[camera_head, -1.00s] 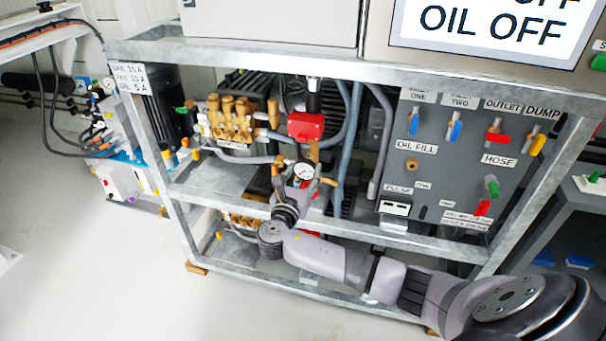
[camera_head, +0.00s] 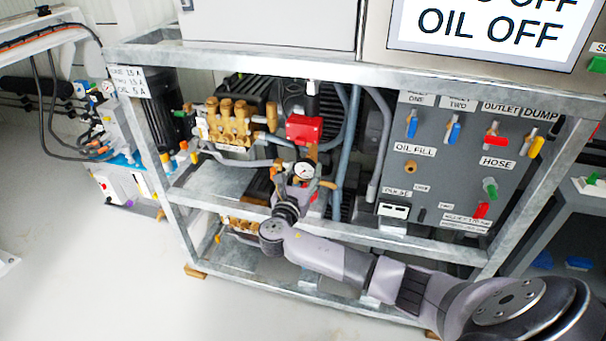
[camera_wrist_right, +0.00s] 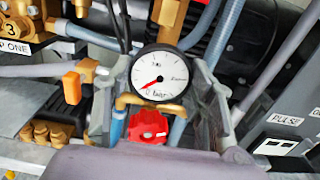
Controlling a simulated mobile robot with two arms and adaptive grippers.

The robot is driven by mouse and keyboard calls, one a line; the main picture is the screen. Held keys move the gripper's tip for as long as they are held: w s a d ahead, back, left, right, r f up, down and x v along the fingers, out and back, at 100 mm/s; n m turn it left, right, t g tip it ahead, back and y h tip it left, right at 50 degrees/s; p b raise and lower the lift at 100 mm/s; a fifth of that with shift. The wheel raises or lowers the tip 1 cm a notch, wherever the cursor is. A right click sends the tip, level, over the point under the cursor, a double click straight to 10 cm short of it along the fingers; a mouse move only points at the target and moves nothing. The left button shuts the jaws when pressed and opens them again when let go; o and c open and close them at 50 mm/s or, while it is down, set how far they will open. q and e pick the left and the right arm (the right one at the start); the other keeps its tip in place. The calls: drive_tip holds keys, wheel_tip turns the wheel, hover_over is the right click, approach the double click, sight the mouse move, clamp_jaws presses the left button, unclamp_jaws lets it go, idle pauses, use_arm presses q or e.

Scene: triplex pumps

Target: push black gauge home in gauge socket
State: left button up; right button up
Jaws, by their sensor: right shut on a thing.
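The black gauge (camera_head: 304,170) has a round white dial, a black rim and a red needle. It is inside the frame, in front of the pumps, and faces me in the right wrist view (camera_wrist_right: 159,77). My right gripper (camera_head: 290,183) is shut on the gauge, with its grey fingers on both sides of it in the wrist view. A brass fitting (camera_wrist_right: 150,101) shows just below the dial. The gauge socket cannot be made out, and I cannot tell how deep the gauge sits. My left gripper is out of view.
A red knob (camera_wrist_right: 148,128) is just below the dial. A red block (camera_head: 304,128) and brass pump head (camera_head: 229,122) are close by. Grey hoses (camera_head: 352,130) pass behind. The valve panel (camera_head: 440,170) is to the right. A galvanized rail (camera_head: 350,238) crosses in front.

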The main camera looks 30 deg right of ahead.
drive_tip(key=shift+w+d, duration=0.1)
drive_tip(key=shift+d, duration=0.05)
drive_tip(key=o, duration=1.6)
drive_tip(key=shift+o, duration=0.2)
drive_tip(key=v, duration=1.2)
